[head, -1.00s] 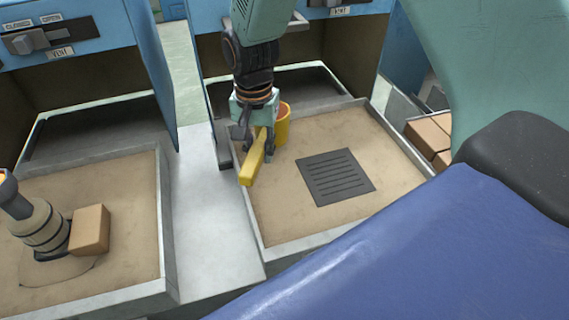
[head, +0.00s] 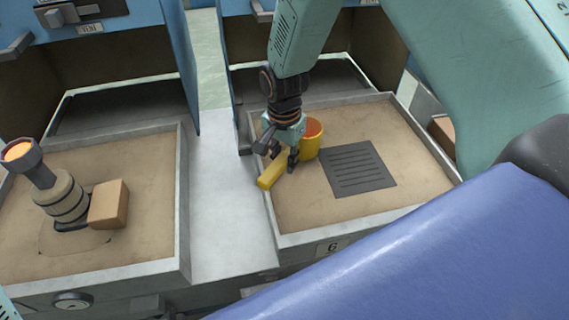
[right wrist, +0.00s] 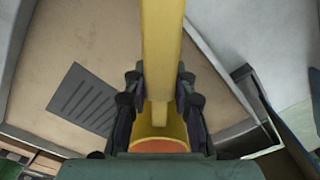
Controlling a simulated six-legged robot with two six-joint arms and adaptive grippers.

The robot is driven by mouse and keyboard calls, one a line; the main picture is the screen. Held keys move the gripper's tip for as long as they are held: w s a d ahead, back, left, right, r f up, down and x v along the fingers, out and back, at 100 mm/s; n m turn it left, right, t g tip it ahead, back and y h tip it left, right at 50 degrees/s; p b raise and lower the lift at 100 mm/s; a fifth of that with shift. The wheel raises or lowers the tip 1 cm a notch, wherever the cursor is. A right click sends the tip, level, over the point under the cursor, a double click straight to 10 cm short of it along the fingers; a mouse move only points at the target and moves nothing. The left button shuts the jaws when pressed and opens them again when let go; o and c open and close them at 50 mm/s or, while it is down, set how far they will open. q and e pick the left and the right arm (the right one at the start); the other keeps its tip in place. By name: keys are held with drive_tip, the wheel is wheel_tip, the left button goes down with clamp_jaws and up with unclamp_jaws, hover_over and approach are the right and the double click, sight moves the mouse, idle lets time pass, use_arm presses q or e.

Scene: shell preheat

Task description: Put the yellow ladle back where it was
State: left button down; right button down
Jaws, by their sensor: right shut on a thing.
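The yellow ladle (head: 271,174) has a long flat handle and a round cup (head: 312,138) with an orange inside. My right gripper (head: 278,152) is shut on its handle, at the left side of the right-hand sand tray (head: 355,219). The handle's free end points toward the tray's left rim. The cup is beyond the gripper, on the right. In the right wrist view the handle (right wrist: 162,50) runs between the two fingers, and the cup (right wrist: 160,145) is partly hidden by the gripper. I cannot tell whether the ladle touches the sand. My left gripper does not show.
A dark slotted grate (head: 358,168) lies in the right tray. The left tray (head: 184,200) holds a flanged cylinder with a glowing orange top (head: 20,150) and a tan brick (head: 109,204). A bare grey strip (head: 225,195) separates the trays. Blue housings stand behind.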

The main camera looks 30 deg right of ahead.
drive_tip(key=shift+f, duration=0.7)
drive_tip(key=shift+d+f, duration=0.1)
drive_tip(key=shift+d, duration=0.15)
drive_tip(key=c, duration=1.4)
unclamp_jaws()
drive_tip(key=shift+a, duration=0.2)
drive_tip(key=o, duration=0.3)
drive_tip(key=shift+d+f, duration=0.1)
drive_tip(key=shift+d, duration=0.05)
drive_tip(key=shift+r, duration=0.55)
wheel_tip(320, 180, up, 11)
drive_tip(key=shift+s+r+p, duration=0.1)
drive_tip(key=shift+p, duration=1.05)
